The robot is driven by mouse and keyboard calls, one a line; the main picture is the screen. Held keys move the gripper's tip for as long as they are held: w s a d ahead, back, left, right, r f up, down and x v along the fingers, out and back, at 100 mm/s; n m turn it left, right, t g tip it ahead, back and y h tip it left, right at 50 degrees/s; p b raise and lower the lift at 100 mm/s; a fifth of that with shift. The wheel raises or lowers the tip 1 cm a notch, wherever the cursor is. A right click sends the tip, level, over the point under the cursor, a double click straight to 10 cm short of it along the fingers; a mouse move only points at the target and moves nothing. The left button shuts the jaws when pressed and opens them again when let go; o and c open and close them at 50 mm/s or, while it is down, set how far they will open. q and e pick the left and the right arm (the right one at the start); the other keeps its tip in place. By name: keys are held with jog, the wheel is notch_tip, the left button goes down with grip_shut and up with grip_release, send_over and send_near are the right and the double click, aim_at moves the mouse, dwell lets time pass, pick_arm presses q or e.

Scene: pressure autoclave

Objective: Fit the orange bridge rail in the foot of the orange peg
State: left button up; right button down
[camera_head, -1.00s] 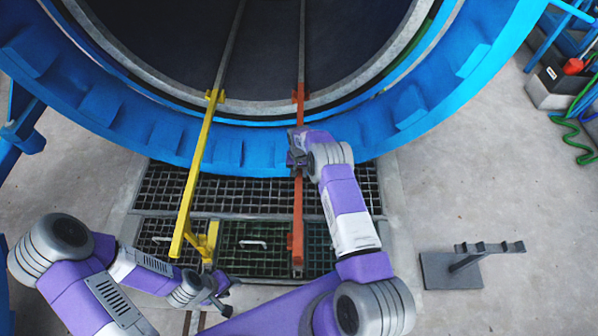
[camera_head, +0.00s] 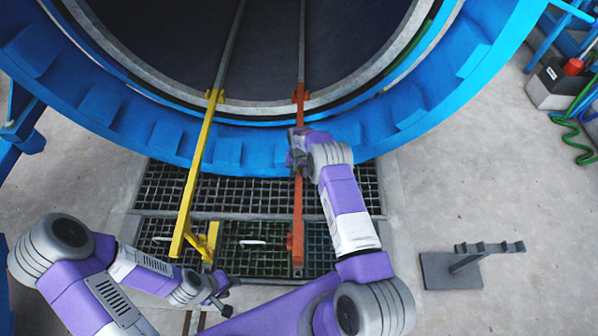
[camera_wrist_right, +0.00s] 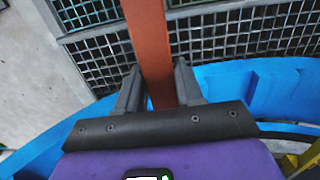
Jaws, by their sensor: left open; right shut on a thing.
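The orange bridge rail (camera_head: 298,205) runs from the autoclave's lower rim down over the floor grating, next to the yellow rail. An orange upright piece (camera_head: 300,94) stands at the rim where the rail's far end meets it; I cannot tell whether this is the peg or whether the rail is seated in its foot. My right gripper (camera_head: 296,158) is shut on the orange rail near the rim. In the right wrist view the rail (camera_wrist_right: 149,45) passes between the two grey fingers (camera_wrist_right: 160,92). My left gripper (camera_head: 219,301) is open and empty at the bottom, left of the rail.
The yellow rail (camera_head: 195,165) lies parallel at the left, with a yellow support at its near end. The blue autoclave ring (camera_head: 110,112) curves across the top. A dark grey stand (camera_head: 450,270) is on the floor at the right. The floor between stand and ring is clear.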

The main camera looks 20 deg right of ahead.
jog(key=shift+s+f, duration=0.1)
jog(key=shift+f, duration=1.1)
dwell(0.5)
jog(key=shift+r, duration=0.2)
jog(key=shift+r+p, duration=0.85)
jog(key=shift+r, duration=0.4)
jog(key=shift+f+b, duration=0.15)
jog(key=shift+b, duration=0.7)
jog(key=shift+f, duration=0.8)
dwell(1.4)
jog(key=shift+f, duration=0.5)
dwell(0.3)
jog(key=shift+r, duration=0.15)
